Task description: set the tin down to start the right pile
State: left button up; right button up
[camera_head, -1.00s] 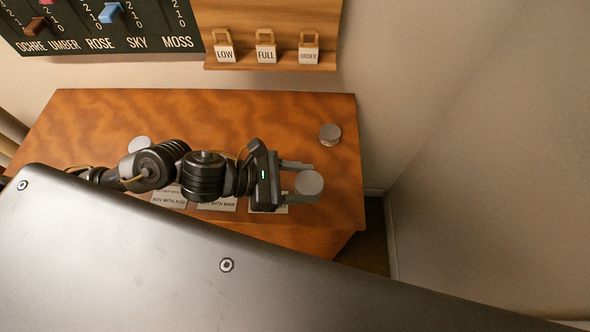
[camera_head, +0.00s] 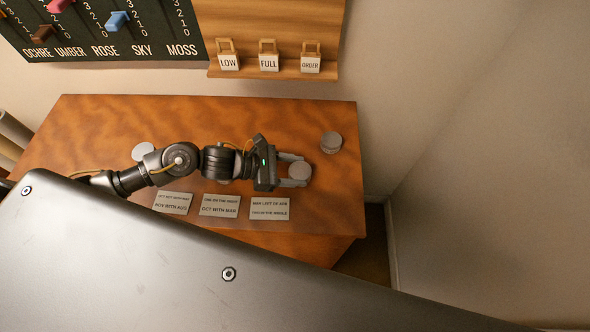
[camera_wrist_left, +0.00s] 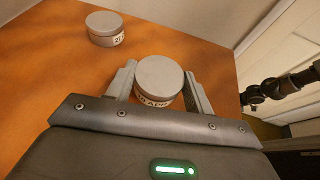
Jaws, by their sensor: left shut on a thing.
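My left gripper (camera_head: 293,172) is shut on a round grey tin (camera_head: 300,171) near the right side of the wooden table. In the left wrist view the held tin (camera_wrist_left: 159,79) sits upright between the two fingers, with a pale label on its side that I cannot read fully. I cannot tell whether its base touches the table. A second grey tin (camera_head: 331,142) stands behind and to the right, apart from it; it also shows in the left wrist view (camera_wrist_left: 104,28). My right gripper is in neither view.
Another grey tin (camera_head: 143,151) stands at the left, behind my left arm. Three printed cards (camera_head: 219,206) lie along the front of the table (camera_head: 230,120). A slider board (camera_head: 110,30) and a shelf with tags (camera_head: 268,62) hang behind. The table's right edge is close.

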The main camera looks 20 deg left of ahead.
pick_arm(q)
jog(key=shift+f, duration=0.65)
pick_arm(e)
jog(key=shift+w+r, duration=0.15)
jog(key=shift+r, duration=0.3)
pick_arm(q)
jog(key=shift+f, duration=0.2)
jog(key=o, duration=1)
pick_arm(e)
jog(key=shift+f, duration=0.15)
pick_arm(q)
jog(key=shift+r, duration=0.1)
